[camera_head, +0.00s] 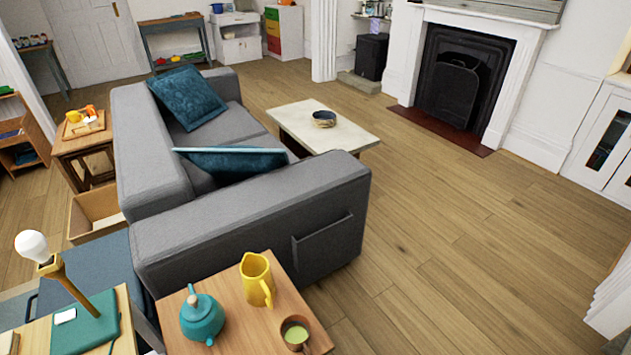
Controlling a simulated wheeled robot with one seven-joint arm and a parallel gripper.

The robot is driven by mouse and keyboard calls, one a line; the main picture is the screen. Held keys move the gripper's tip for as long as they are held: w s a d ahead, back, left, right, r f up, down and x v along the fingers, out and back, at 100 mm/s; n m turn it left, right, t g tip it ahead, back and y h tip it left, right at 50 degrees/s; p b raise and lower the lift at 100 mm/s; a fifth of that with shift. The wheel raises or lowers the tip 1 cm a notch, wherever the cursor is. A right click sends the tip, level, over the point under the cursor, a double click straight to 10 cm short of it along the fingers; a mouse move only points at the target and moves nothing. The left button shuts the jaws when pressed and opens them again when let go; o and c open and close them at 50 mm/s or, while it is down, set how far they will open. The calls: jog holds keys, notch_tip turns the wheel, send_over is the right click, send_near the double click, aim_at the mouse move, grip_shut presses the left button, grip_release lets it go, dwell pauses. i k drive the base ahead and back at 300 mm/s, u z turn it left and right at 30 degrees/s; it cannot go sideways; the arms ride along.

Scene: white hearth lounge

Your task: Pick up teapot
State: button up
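A teal teapot (202,318) stands upright on a small wooden side table (236,318) at the bottom of the head view. A yellow pitcher (257,280) stands behind it to the right, apart from it. A small wooden cup (295,335) with something greenish inside is to the right of the teapot, near the table's front right. The teapot's lid and knob show on top. My gripper does not show in this view.
A grey sofa (300,225) with teal cushions stands just behind the side table. A desk (40,335) with a lamp (62,270) is at the lower left. A low coffee table (350,135) stands beyond. Open wooden floor (450,250) lies to the right.

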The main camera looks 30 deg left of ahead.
aim_at(206, 330)
jog(key=i, duration=2.9)
jog(key=u, duration=4.05)
jog(key=i, duration=0.5)
jog(key=z, duration=0.05)
